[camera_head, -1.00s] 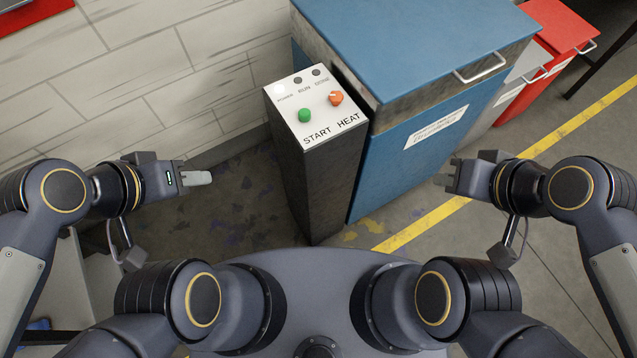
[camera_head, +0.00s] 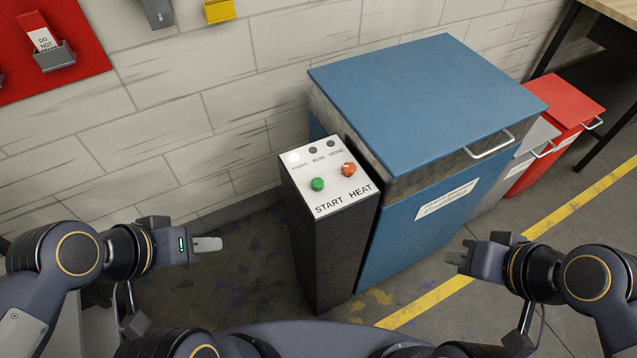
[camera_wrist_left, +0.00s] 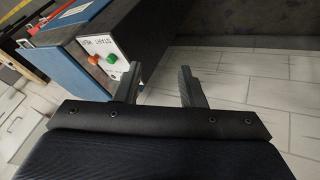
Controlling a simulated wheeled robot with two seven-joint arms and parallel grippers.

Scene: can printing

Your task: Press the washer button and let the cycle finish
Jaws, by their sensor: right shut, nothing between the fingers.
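The washer is a blue cabinet (camera_head: 420,105) with a closed lid and a front handle. Beside it on the left stands a dark control pedestal (camera_head: 335,250). Its white top panel carries a green START button (camera_head: 317,184) and an orange-red HEAT knob (camera_head: 348,169). The POWER light (camera_head: 295,157) glows white; the RUN (camera_head: 313,151) and DONE (camera_head: 330,144) lights are dark. My left gripper (camera_head: 208,244) is open and empty, left of the pedestal and apart from it. In the left wrist view the green button (camera_wrist_left: 112,58) shows beyond its fingers. My right gripper (camera_head: 455,258) is shut and empty, in front of the cabinet.
A red bin (camera_head: 560,110) and a grey unit stand right of the washer, near a table at the far right. A red wall board (camera_head: 75,75) and a yellow wall holder (camera_head: 219,11) hang on the white brick wall. A yellow line (camera_head: 570,212) crosses the floor.

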